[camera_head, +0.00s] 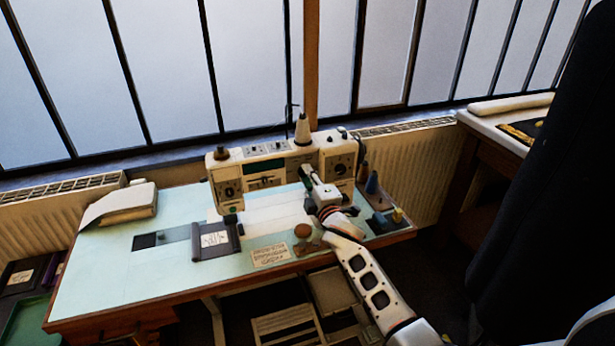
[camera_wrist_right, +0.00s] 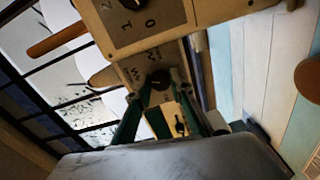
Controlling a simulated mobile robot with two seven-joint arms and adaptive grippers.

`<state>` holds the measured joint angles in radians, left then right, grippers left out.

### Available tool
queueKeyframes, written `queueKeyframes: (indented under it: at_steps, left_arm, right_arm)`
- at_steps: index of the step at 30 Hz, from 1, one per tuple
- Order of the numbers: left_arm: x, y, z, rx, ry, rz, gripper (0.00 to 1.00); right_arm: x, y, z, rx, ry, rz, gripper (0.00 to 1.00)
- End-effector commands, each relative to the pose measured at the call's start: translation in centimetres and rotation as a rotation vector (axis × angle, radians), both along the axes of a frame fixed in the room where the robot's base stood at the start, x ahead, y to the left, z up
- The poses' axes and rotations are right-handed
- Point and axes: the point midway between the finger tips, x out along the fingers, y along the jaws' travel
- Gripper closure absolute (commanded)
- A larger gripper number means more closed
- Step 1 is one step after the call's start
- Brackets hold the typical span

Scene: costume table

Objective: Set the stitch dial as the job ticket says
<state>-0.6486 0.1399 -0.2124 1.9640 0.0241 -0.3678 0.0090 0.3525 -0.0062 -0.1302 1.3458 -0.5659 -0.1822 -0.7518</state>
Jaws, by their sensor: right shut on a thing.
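A cream sewing machine (camera_head: 262,166) stands on the pale table. My right gripper (camera_head: 307,176) reaches its front, near the right-hand column. In the right wrist view, my gripper's two green fingers (camera_wrist_right: 158,92) are shut on a dark round dial (camera_wrist_right: 159,78), with zigzag stitch marks on the panel around it. Which way its pointer faces is too small to tell. A second dial (camera_wrist_right: 132,4) has numbers beside it, and a third small knob (camera_wrist_right: 180,126) shows behind the fingers. A written card (camera_head: 270,254) lies at the table's front; its writing is unreadable. My left gripper is out of view.
A dark holder with a white label (camera_head: 216,240) lies left of the card. A brown round-topped object (camera_head: 303,232) stands right of it. Folded cloth (camera_head: 120,204) lies at the left. Cones and small items (camera_head: 372,184) stand at the right end. The table's left front is clear.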

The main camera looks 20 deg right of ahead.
Motion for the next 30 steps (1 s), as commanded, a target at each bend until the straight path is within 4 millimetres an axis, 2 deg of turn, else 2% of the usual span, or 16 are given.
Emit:
queueKeyframes:
  at_steps: [11, 12, 14, 25, 30]
  left_arm:
    - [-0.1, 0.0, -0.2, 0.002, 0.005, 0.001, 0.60]
    - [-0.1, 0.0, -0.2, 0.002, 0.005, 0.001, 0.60]
    - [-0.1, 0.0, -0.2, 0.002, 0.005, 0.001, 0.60]
    - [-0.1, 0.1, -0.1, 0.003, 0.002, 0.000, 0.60]
    - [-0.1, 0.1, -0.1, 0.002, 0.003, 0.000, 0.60]
  right_arm:
    - [0.0, 0.0, 0.0, 0.004, 0.000, 0.000, 1.00]
    - [0.0, 0.0, 0.0, 0.004, 0.000, 0.000, 0.74]
    - [0.0, 0.0, 0.0, 0.004, 0.000, 0.001, 0.62]
    - [-0.2, 0.0, 0.0, 0.003, 0.000, 0.000, 0.62]
    - [-1.6, -0.1, -0.1, 0.002, 0.000, 0.000, 0.62]
